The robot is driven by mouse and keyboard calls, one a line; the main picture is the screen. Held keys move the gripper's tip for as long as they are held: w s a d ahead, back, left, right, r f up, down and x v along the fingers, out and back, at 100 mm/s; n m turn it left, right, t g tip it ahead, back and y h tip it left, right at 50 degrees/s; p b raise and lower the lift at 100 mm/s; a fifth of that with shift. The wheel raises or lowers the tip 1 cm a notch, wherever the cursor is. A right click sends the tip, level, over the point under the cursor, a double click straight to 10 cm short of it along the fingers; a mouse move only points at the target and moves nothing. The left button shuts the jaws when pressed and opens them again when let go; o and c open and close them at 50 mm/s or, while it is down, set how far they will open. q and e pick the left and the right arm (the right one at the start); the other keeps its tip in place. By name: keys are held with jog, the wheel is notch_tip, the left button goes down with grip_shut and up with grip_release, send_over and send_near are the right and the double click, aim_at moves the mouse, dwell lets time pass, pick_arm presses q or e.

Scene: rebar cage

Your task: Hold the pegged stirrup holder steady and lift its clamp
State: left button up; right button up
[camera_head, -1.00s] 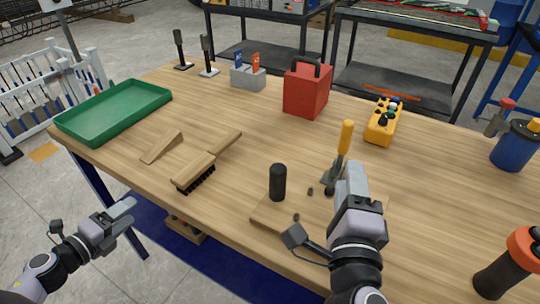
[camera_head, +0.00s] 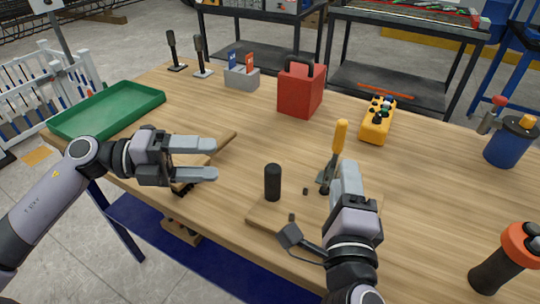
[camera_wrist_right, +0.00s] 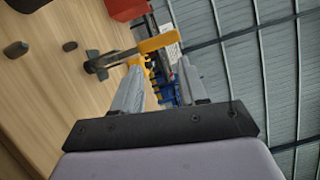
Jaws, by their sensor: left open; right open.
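The stirrup holder is a wooden board (camera_head: 264,211) near the table's front edge, with a black upright post (camera_head: 272,183) and small dark pegs. Its clamp has a yellow handle (camera_head: 340,137) standing up from a grey metal base (camera_head: 325,180). My right gripper (camera_head: 345,172) is open just in front of the clamp and hides part of the board. In the right wrist view the yellow handle (camera_wrist_right: 158,42) lies just beyond the open fingertips (camera_wrist_right: 163,65). My left gripper (camera_head: 212,159) is open and empty, left of the black post, its fingers pointing right.
A wooden brush lies partly hidden behind my left gripper. A green tray (camera_head: 75,131) is at the left and a red box (camera_head: 301,92) at the back. A yellow case (camera_head: 375,125) stands behind the clamp; an orange-topped black cylinder (camera_head: 497,270) is at front right.

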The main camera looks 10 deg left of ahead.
aim_at(272, 184)
pick_arm(q)
jog(key=d+f+n+g+y, duration=0.1)
jog(key=d+g+y, duration=0.1)
jog(key=d, duration=0.2)
jog(key=d+f+n+g+y, duration=0.1)
jog(key=d+g+y, duration=0.1)
jog(key=d, duration=0.2)
jog(key=s+d+g+y, duration=0.1)
jog(key=d+g+y, duration=0.1)
jog(key=d, duration=0.3)
jog(key=shift+s+d+f+n+g, duration=0.1)
jog(key=shift+f+n+g, duration=0.3)
jog(key=n+y, duration=0.1)
jog(key=w+n+y, duration=0.1)
jog(key=y, duration=0.1)
jog(key=w+f+y, duration=0.1)
jog(key=y, duration=0.1)
jog(key=shift+d+f+n+t, duration=0.1)
jog(key=shift+d+n+t, duration=0.2)
jog(key=shift+d+n, duration=0.1)
jog(key=w+n+y, duration=0.1)
jog(key=w+a+r+n+t+y, duration=0.1)
jog(key=y, duration=0.1)
jog(key=w+a+n+t+y, duration=0.1)
jog(key=w+n+y, duration=0.1)
jog(key=shift+a+r, duration=0.1)
jog(key=shift+r, duration=0.3)
jog(key=shift+a+f, duration=0.1)
jog(key=shift+f, duration=3.45)
